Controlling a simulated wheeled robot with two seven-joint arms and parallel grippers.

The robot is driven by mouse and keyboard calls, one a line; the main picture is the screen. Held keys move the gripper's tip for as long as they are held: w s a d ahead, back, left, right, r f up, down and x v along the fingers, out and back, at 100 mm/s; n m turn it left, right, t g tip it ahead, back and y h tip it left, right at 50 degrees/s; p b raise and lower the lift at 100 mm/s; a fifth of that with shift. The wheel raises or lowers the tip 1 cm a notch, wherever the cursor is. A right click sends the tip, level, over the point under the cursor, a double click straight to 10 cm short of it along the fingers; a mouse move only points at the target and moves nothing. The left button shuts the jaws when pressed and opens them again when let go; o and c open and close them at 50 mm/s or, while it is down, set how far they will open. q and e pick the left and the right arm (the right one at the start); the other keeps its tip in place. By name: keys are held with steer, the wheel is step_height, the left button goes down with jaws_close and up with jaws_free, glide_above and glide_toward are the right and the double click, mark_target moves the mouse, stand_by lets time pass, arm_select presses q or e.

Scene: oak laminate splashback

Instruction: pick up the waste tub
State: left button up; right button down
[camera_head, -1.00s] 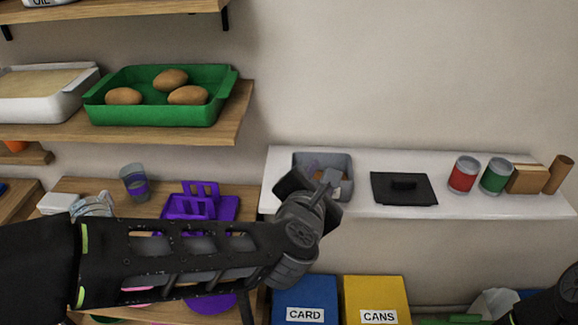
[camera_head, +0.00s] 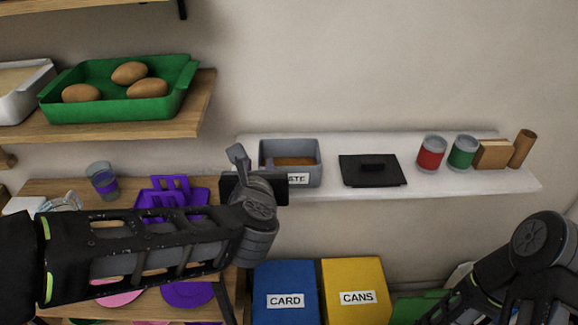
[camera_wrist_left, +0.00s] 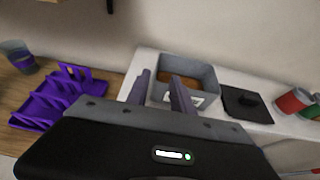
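The waste tub (camera_head: 316,172) is a grey open box with a white label, partly hidden, and brown contents. It stands on the left part of the white shelf. It also shows in the left wrist view (camera_wrist_left: 207,85), beyond my fingers. My left gripper (camera_head: 240,172) is at the tub's left front corner in the head view. In the left wrist view its two fingers (camera_wrist_left: 160,92) are apart with nothing held between them. The right finger overlaps the tub's near left side in that view; I cannot tell whether it touches. My right gripper is not visible.
On the white shelf (camera_head: 430,186), right of the tub, are a black lid (camera_head: 372,176), a red can (camera_head: 430,155), a green can (camera_head: 462,153) and brown items. Left is a purple rack (camera_head: 172,200). Blue CARD (camera_head: 286,280) and yellow CANS (camera_head: 355,275) bins stand below.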

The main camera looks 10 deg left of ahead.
mark_target(259, 153)
arm_select(q)
steer(key=x, duration=0.5)
steer(key=x, duration=0.1)
steer(key=p+x, duration=0.1)
steer(key=x, duration=0.3)
steer(key=shift+a+f+p, duration=0.2)
steer(key=shift+a+p, duration=0.1)
steer(key=shift+p, duration=0.1)
stand_by(0.3)
jaws_close()
steer(key=shift+r, duration=0.1)
stand_by(1.2)
